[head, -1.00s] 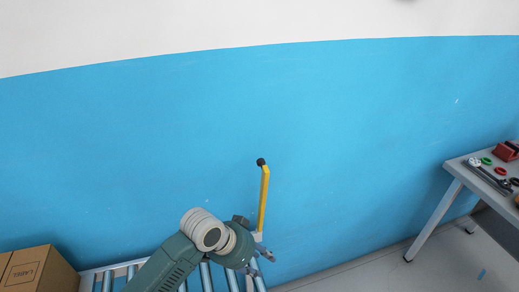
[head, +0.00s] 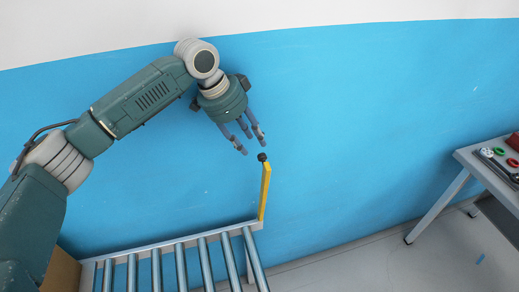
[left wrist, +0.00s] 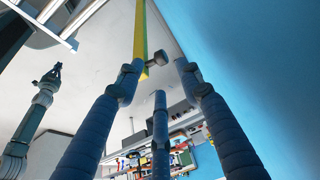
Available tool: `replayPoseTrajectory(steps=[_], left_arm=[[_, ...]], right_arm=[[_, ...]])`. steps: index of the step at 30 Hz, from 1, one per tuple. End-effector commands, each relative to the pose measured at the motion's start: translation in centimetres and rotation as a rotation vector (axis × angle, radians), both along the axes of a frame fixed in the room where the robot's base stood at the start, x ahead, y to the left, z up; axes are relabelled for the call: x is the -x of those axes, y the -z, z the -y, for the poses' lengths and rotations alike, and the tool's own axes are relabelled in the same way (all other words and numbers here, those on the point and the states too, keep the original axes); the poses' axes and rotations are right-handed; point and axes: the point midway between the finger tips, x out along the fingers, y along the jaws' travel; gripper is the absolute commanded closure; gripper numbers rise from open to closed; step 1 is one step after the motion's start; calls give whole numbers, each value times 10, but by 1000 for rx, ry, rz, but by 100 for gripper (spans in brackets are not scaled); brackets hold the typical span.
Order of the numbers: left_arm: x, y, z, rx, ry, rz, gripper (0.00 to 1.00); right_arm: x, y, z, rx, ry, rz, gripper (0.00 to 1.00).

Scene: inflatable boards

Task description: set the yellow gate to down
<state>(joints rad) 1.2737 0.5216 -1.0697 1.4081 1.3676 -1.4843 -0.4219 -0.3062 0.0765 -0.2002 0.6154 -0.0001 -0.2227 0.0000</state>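The yellow gate (head: 265,190) is a bar standing upright at the right end of the roller conveyor (head: 180,245), with a dark knob (head: 262,157) on top. My left gripper (head: 252,146) hangs just above and left of the knob, its fingers spread and pointing down. In the left wrist view the gate (left wrist: 140,35) runs down from the top edge, and its knob (left wrist: 154,59) shows between the spread fingers. I cannot tell whether a finger touches it. What looks like my right gripper (left wrist: 55,72) shows small at the left there; its finger state is unclear.
A cardboard box (head: 62,270) stands at the conveyor's left end, partly behind my left arm. A table (head: 468,158) with small red and green items stands at the right. A blue and white wall is close behind the gate.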

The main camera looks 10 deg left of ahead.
Motion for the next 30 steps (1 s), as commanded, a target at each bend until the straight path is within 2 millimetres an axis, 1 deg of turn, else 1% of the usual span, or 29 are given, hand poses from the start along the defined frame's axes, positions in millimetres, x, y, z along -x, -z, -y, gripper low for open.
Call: replayPoseTrajectory(steps=[1, 3, 7, 12, 16, 23, 24, 29, 30], left_arm=[[-1, 6, 4, -2, 0, -4, 63], [-3, 19, 8, -2, -1, -4, 63], [-8, 41, 16, -1, 1, -2, 63], [-12, 60, 23, -1, -1, -1, 63], [-13, 67, 25, 0, 0, 1, 63], [-13, 68, 25, -1, -1, 2, 63], [-13, 68, 25, -1, -1, 2, 65], [-13, 68, 25, -1, -1, 2, 97], [-13, 68, 25, -1, -1, 2, 100]], right_arm=[[-1, -9, 1, 1, 0, 2, 100], [-3, -14, 1, 1, 0, 4, 100], [-6, -23, 3, 3, -1, 11, 100], [-10, -29, 4, 4, -1, 16, 100], [-11, -31, 4, 4, -1, 16, 100], [-10, -30, 4, 4, -1, 16, 100], [-10, -30, 4, 4, -1, 16, 100], [-10, -30, 4, 4, -1, 15, 100], [-10, -30, 4, 4, -1, 15, 100]])
